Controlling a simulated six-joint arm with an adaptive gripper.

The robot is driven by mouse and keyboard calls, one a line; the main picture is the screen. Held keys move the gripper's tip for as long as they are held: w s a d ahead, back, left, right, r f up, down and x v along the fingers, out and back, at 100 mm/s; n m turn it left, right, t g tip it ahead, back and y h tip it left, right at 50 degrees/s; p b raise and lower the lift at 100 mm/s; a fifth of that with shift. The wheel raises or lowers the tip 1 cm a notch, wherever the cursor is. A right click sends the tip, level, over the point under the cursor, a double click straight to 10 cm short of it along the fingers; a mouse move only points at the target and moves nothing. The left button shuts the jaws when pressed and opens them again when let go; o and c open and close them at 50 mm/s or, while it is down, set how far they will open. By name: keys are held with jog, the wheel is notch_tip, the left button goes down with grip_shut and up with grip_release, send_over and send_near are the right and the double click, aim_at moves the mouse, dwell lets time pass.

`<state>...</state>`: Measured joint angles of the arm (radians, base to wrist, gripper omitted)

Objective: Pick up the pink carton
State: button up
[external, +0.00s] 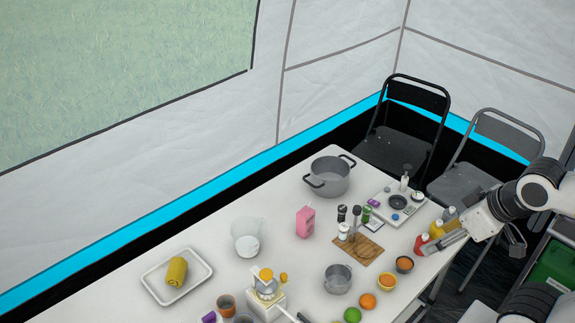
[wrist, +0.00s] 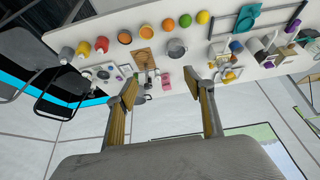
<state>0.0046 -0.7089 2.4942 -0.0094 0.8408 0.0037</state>
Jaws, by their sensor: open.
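The pink carton (external: 306,221) stands upright near the middle of the white table in the external view. It also shows in the wrist view (wrist: 166,81), small and between my two fingers in the picture. My gripper (external: 441,245) is at the table's right edge in the external view, well to the right of the carton and apart from it. In the wrist view my gripper (wrist: 165,95) has its fingers spread wide with nothing between them.
A large grey pot (external: 328,179) stands behind the carton. A cutting board (external: 366,252) with shakers lies to its right, and a clear pitcher (external: 247,238) to its left. Sauce bottles (external: 436,230) stand near my gripper. Bowls (external: 387,281) and fruit are in front.

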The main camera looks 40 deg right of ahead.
jog(key=w+d+f+t, duration=0.1)
jog(key=w+d+t, duration=0.1)
jog(key=w, duration=0.9)
jog(key=w+d+f+t, duration=0.1)
jog(key=w+f, duration=0.1)
jog(key=w, duration=0.8)
jog(key=w+f+t, duration=0.2)
jog(key=w+f, duration=0.3)
jog(key=w, duration=0.2)
jog(key=w+f+n+t+y, duration=0.1)
jog(key=w+f+t, duration=0.1)
jog(key=w+f, duration=0.3)
jog(key=shift+w+a+t+y, duration=0.3)
jog(key=shift+w+a, duration=0.05)
jog(key=shift+w, duration=1.25)
jog(key=shift+f, duration=0.1)
send_near(303, 211)
jog(key=shift+w, duration=1.25)
jog(key=shift+w+a+f, duration=0.15)
jog(key=shift+w+f, duration=0.65)
